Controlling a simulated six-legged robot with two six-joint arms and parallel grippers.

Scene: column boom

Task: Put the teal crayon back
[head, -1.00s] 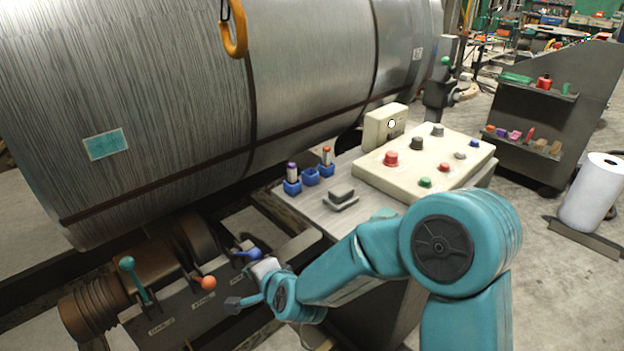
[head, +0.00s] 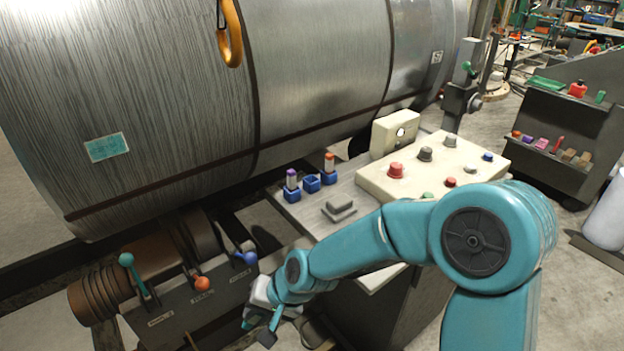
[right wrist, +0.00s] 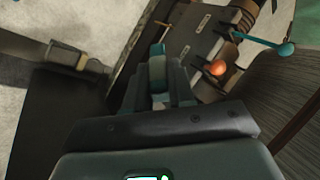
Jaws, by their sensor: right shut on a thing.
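My right gripper (head: 258,298) is low in front of the console, just right of the lever box. In the right wrist view its jaws (right wrist: 160,92) are shut on a short teal piece, which looks like the teal crayon (right wrist: 157,66). I cannot make the crayon out in the head view. On the console's left end stand three small blue holders. The left one holds a purple-tipped crayon (head: 291,180) and the right one an orange-tipped crayon (head: 329,162). The middle holder (head: 311,184) looks empty. My left gripper is not in view.
The lever box (head: 205,305) has a teal lever (head: 127,260), an orange lever (head: 202,284) and a blue lever. A grey block (head: 340,207) and a cream button panel (head: 420,165) sit on the console. A large metal drum (head: 180,110) stands behind.

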